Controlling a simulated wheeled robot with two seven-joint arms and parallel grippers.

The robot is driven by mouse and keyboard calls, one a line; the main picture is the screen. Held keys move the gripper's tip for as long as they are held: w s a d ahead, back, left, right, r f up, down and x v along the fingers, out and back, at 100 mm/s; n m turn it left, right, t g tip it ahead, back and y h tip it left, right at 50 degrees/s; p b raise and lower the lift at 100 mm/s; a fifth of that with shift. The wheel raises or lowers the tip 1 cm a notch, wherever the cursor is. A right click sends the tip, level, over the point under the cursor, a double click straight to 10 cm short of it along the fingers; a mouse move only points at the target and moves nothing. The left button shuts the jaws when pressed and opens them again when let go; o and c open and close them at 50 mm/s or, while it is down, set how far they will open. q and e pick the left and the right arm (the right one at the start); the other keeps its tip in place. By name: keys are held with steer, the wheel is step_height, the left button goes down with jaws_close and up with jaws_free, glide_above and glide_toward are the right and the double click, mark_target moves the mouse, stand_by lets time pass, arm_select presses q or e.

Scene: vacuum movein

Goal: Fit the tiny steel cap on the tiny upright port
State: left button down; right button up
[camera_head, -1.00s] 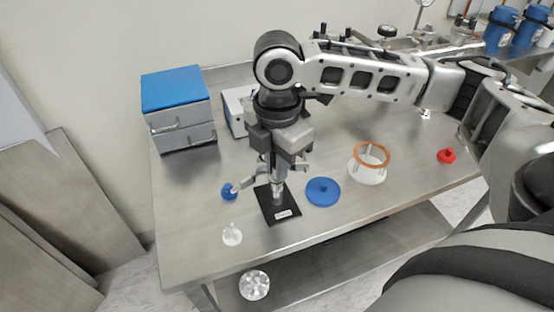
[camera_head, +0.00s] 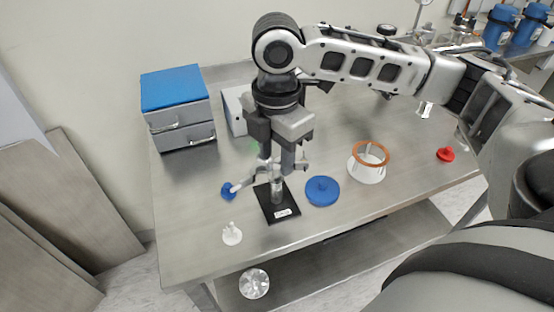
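A black base plate (camera_head: 267,204) with a white label lies on the steel table. A small grey metal upright port (camera_head: 278,194) stands on it. My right gripper (camera_head: 277,178) points down directly over the port. Its fingers come down around the port's top. They are too small and overlapped to show whether they are open or shut. I cannot make out the tiny steel cap; it may be hidden between the fingers or merge with the grey port. My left gripper is not in view.
Around the plate on the table (camera_head: 330,222) are a small blue knob (camera_head: 227,190), a white piece (camera_head: 232,236), a blue disc (camera_head: 322,191), a copper-ringed white stand (camera_head: 369,174) and a red knob (camera_head: 446,155). A blue-topped drawer box (camera_head: 176,92) stands at the back left.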

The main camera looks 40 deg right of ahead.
step_height(320, 180, up, 14)
steer(key=p, duration=0.2)
steer(key=shift+s, duration=0.15)
steer(key=shift+f, duration=0.1)
stand_by(0.4)
